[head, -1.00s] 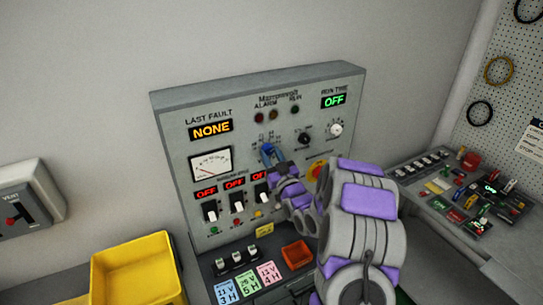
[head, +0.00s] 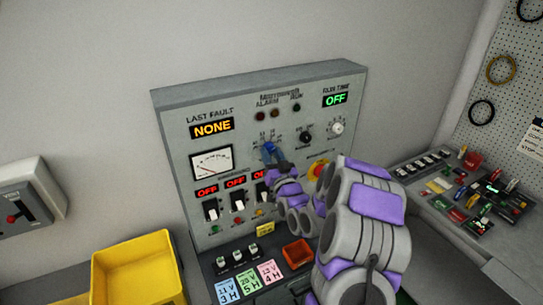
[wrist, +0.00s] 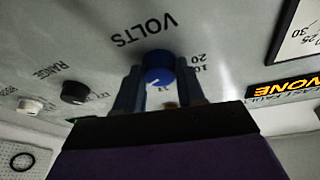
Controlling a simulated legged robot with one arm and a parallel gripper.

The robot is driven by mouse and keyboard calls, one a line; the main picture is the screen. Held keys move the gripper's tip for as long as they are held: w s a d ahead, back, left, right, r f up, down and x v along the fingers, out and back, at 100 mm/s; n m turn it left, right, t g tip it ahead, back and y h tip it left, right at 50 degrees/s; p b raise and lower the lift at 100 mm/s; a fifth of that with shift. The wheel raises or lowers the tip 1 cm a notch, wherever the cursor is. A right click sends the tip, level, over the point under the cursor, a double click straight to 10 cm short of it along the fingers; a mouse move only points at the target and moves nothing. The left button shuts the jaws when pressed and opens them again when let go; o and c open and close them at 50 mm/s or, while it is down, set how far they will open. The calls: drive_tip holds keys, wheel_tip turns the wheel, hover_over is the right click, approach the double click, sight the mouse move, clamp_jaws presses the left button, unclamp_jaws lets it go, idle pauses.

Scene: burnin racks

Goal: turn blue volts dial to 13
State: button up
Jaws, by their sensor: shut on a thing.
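The blue VOLTS dial (head: 268,147) is on the upright grey panel (head: 345,125), near its middle. In the wrist view the dial (wrist: 158,66) sits between the two fingers, with a white pointer mark aimed toward the picture's lower left. The VOLTS label appears upside down there. Numbers 10 and 20 show to the right of the dial; other scale marks are partly hidden by the fingers. My gripper (wrist: 160,88) is shut on the dial, one finger at each side. In the head view my gripper (head: 271,156) reaches it from the lower right.
A black RANGE knob (head: 305,138) and a white knob (head: 337,128) are to the dial's right. Switches (head: 237,203) are below left, and a red button on yellow (head: 318,168) is right. A yellow bin (head: 135,270) and orange tray (head: 297,253) are below.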

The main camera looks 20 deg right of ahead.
drive_tip(key=shift+d+r, duration=0.1)
drive_tip(key=shift+r, duration=0.2)
drive_tip(key=o, duration=1)
drive_tip(key=shift+f, duration=0.15)
drive_tip(key=shift+o, duration=0.2)
drive_tip(key=shift+s+f, duration=0.1)
drive_tip(key=p+v, duration=1)
drive_tip(key=v, duration=0.7)
drive_tip(key=shift+p, duration=0.4)
drive_tip(key=shift+d+f, duration=0.1)
